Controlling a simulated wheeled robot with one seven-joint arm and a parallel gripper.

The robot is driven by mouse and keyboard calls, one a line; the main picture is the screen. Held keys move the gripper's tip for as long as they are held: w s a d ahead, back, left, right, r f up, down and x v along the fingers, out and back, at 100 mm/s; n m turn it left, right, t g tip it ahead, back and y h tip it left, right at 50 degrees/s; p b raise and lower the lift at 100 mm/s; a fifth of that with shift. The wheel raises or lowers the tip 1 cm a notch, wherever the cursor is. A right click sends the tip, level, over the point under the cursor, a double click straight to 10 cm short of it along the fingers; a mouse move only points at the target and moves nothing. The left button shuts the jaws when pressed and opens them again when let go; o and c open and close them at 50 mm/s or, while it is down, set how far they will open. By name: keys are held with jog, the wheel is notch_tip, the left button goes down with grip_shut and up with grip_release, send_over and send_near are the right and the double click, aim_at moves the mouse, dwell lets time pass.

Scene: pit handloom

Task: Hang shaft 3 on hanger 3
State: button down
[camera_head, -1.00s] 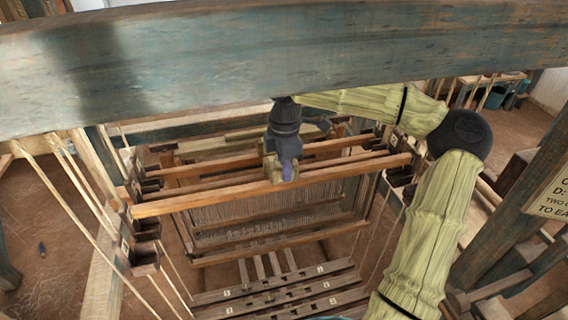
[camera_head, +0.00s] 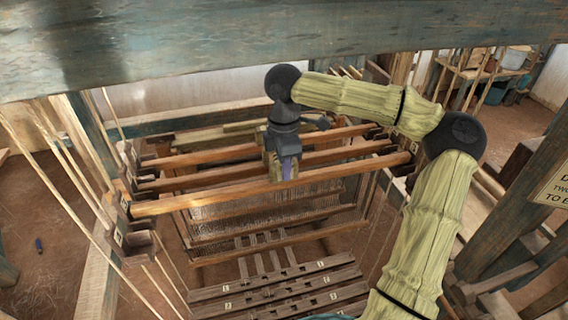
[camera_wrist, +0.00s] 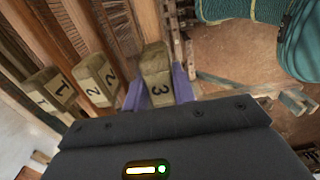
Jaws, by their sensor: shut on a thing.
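Shaft 3 (camera_head: 220,195) is the front wooden bar, with a heddle frame hanging below it. My gripper (camera_head: 284,174) is shut on its middle block. In the wrist view the block marked 3 (camera_wrist: 157,78) stands between my two purple fingers (camera_wrist: 158,96). The bar's left end is at a dark bracket (camera_head: 138,226) and its right end is by the dark brackets on the right (camera_head: 402,170). I cannot tell whether either end rests in a bracket. The number on these brackets is too small to read.
Behind it lie two similar bars; blocks marked 1 (camera_wrist: 50,90) and 2 (camera_wrist: 97,82) show beside block 3. A thick blue-grey beam (camera_head: 200,60) crosses above. Numbered treadles (camera_head: 280,290) lie below. A sign (camera_head: 553,180) stands at right.

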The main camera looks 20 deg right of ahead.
jog(key=shift+f+b, duration=0.7)
jog(key=shift+f, duration=0.25)
jog(key=c, duration=1.1)
grip_release()
jog(key=shift+o, duration=0.2)
jog(key=shift+r, duration=0.1)
notch_tip(320, 180, up, 12)
jog(key=shift+f+b, duration=0.1)
jog(key=shift+b, duration=0.4)
